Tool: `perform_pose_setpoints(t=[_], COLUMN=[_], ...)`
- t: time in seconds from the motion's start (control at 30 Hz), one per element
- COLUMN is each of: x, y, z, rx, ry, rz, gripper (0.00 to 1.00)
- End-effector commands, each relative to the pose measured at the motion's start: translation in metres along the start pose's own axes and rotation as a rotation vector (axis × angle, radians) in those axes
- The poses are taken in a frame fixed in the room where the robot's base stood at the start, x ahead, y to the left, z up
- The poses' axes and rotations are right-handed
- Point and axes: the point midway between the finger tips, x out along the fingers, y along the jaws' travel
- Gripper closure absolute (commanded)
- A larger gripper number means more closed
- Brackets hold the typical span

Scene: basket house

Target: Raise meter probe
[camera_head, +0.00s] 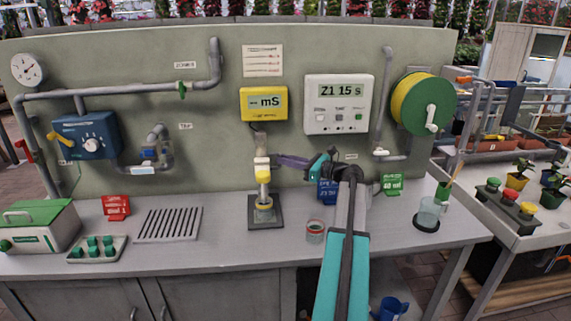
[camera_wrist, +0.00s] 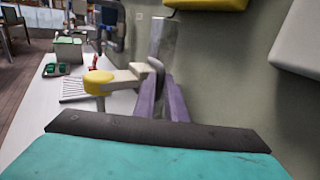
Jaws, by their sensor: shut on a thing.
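The meter probe (camera_head: 262,165) is a pale upright piece with a yellow part, standing over a dark square base (camera_head: 281,214) below the yellow meter (camera_head: 264,104), whose screen reads "-- mS". A small clear vessel (camera_head: 264,213) stands on the base under the probe. The exact contact is partly hidden.
The backboard (camera_head: 225,140) rises close behind the probe. A grey controller (camera_head: 339,104) and a hose reel (camera_head: 410,100) hang to the right. A small jar (camera_head: 315,232) and a beaker (camera_head: 429,213) stand on the bench. A slotted drain (camera_head: 169,224) lies left.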

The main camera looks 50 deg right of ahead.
Motion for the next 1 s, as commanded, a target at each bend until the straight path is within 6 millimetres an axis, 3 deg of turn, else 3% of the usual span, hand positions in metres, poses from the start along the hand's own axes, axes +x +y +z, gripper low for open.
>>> perform_pose_setpoints(t=[0.03, 0.3, 0.77, 0.8, 0.87, 1.0], x=[0.000, -0.001, -0.001, -0.001, -0.001, -0.001], y=[-0.001, -0.002, -0.003, -0.003, -0.003, -0.002], z=[0.013, 0.045, 0.055, 0.055, 0.055, 0.053], rx=[0.001, 0.000, 0.001, 0.001, 0.000, 0.000], ry=[-0.002, -0.003, -0.008, -0.008, -0.008, -0.005], rz=[-0.002, -0.003, -0.006, -0.006, -0.006, -0.004], gripper=[1.00, 1.00, 1.00, 0.84, 0.74, 0.70])
